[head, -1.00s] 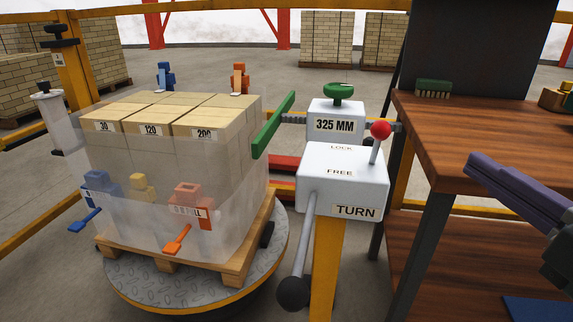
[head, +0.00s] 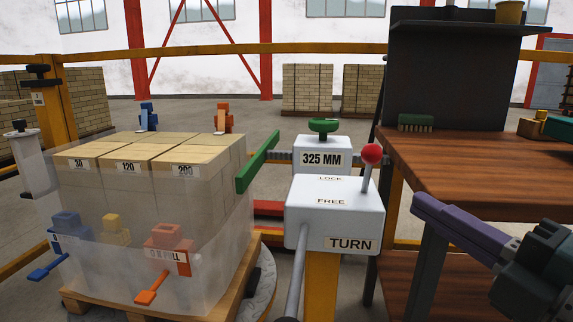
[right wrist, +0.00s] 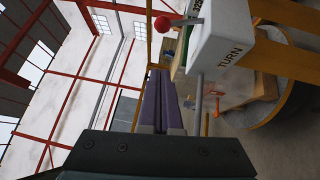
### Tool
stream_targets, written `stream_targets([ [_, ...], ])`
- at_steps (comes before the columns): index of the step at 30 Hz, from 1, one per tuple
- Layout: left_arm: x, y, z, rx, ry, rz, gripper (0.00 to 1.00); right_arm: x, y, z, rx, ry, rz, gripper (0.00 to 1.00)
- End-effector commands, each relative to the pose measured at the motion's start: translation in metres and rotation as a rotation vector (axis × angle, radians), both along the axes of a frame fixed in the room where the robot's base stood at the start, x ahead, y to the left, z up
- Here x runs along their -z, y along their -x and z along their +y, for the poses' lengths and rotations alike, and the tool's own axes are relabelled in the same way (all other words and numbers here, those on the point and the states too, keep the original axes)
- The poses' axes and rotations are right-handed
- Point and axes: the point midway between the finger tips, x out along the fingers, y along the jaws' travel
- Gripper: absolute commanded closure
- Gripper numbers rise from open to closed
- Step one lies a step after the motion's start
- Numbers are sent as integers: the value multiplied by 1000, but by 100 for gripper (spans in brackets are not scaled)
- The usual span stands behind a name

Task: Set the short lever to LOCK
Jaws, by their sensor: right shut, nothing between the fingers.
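The short lever with a red ball knob (head: 371,154) stands on the right side of the white box (head: 333,222) marked LOCK, FREE and TURN. Its shaft rises from near the FREE line and leans slightly; I cannot tell its exact setting. The knob also shows in the right wrist view (right wrist: 162,24), just above and beyond the fingertips. My right gripper (head: 420,203), with purple fingers, is shut and empty, to the right of the box and lower than the knob, apart from both. Its fingers also show in the right wrist view (right wrist: 158,75). My left gripper is out of view.
A long grey lever (head: 297,270) hangs at the box's front left. A wooden bench (head: 470,160) stands close on the right. A wrapped brick stack (head: 150,205) and a green bar (head: 257,161) are on the left. A 325 MM box (head: 322,158) stands behind.

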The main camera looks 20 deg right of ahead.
Motion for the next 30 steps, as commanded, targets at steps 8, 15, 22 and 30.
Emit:
stream_targets([
  [8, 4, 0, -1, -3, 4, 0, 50, -6, -61, 5, -1, 1, -3, 100],
  [15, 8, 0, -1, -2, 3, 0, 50, -10, -93, -11, 0, 2, -1, 100],
  [22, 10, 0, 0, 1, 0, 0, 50, -11, -102, -19, 0, 0, 2, 100],
  [30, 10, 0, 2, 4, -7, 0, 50, -12, -102, -19, 0, -1, 2, 100],
])
